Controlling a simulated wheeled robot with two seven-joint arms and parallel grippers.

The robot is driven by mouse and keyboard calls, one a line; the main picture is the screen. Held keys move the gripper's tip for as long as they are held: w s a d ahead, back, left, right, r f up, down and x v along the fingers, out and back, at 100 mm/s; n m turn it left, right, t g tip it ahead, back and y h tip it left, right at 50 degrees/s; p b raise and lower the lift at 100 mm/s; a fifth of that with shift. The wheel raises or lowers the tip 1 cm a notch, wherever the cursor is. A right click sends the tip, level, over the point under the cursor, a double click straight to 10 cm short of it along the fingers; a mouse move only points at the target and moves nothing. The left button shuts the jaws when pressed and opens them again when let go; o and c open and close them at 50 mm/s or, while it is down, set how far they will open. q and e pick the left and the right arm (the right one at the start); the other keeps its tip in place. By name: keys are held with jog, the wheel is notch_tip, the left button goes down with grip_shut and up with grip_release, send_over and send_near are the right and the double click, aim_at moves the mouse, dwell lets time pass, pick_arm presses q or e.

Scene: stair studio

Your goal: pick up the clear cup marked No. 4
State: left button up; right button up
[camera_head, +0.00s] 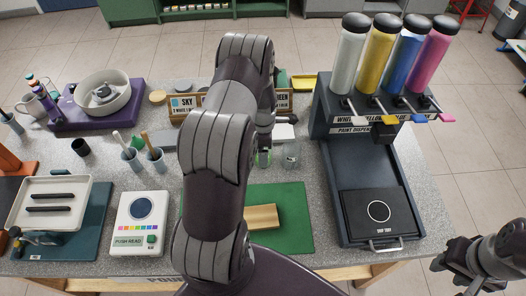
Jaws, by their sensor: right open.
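A small clear cup (290,157) stands on the grey speckled table near the middle, just right of my central arm. No number can be read on it at this size. My left arm rises through the middle of the view and hides much of the table. Its gripper (265,156) is mostly hidden behind the arm, close to the left of the clear cup. I cannot tell its jaw state or whether it touches the cup. My right gripper (446,269) is open and empty at the lower right, beyond the table's edge and far from the cup.
A paint dispenser (330,188) with several coloured bottles stands right of the cup. A green mat (292,210) with a wooden block (262,217) lies nearer. Signed wooden boxes stand behind. A scale (141,222), white tray (77,187) and purple-based wheel (68,122) are at left.

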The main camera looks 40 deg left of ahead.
pick_arm(q)
jog(key=shift+s+d+f, duration=0.1)
jog(key=shift+s+f, duration=0.05)
jog(key=shift+f, duration=0.8)
jog(key=shift+w+a+f, duration=0.2)
jog(key=shift+w+f, duration=0.15)
jog(key=shift+s+d+r, duration=0.15)
jog(key=shift+s+r, duration=0.05)
jog(key=c, duration=1.2)
jog(key=shift+o, duration=0.2)
jog(key=shift+w, duration=0.1)
